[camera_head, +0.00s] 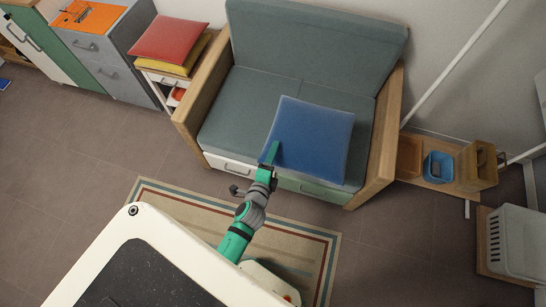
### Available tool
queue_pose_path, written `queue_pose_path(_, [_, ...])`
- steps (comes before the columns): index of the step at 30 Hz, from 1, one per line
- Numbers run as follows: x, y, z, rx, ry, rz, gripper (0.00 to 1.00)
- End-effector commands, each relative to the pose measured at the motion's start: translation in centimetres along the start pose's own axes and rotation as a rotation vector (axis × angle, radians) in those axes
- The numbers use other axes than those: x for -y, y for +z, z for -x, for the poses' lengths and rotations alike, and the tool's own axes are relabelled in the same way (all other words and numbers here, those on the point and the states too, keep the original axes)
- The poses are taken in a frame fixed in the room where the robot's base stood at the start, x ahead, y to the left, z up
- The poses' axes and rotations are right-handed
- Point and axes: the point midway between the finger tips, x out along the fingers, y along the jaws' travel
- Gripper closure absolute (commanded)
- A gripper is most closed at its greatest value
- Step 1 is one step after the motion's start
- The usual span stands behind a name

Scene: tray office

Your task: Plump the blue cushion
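The blue cushion (314,138) lies on the right part of the grey-green sofa seat (240,110), slightly turned. My gripper (271,153) is at the cushion's left edge, near its lower left corner. Its green fingertip overlaps that edge in the picture. I cannot tell whether it touches the cushion or is just above it. The fingers line up in this view, so their opening is hidden.
The sofa has wooden armrests (202,92) and drawers below. Red and yellow cushions (168,40) lie on a small cabinet at left. A striped rug (190,214) lies in front. A low shelf with a blue bin (438,167) stands at right.

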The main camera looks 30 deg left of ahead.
Motion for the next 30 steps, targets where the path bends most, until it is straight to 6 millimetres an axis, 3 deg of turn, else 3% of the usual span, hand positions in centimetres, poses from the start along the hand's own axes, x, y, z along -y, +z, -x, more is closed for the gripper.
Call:
queue_pose_path(6, [-5.4, 0.1, -2.0, 0.003, 0.001, 0.005, 0.75])
queue_pose_path(12, [-7.2, -0.1, -2.6, -0.001, -0.002, 0.003, 0.75])
queue_pose_path(14, [-6.6, -0.1, -2.4, -0.003, -0.003, 0.001, 0.75])
queue_pose_path(24, [0.6, -0.1, 0.2, -0.004, -0.004, 0.000, 0.75])
queue_pose_path(27, [1.3, -0.1, 0.4, -0.002, -0.003, 0.001, 0.75])
queue_pose_path(30, [0.3, 0.0, 0.1, 0.001, 0.000, 0.003, 0.75])
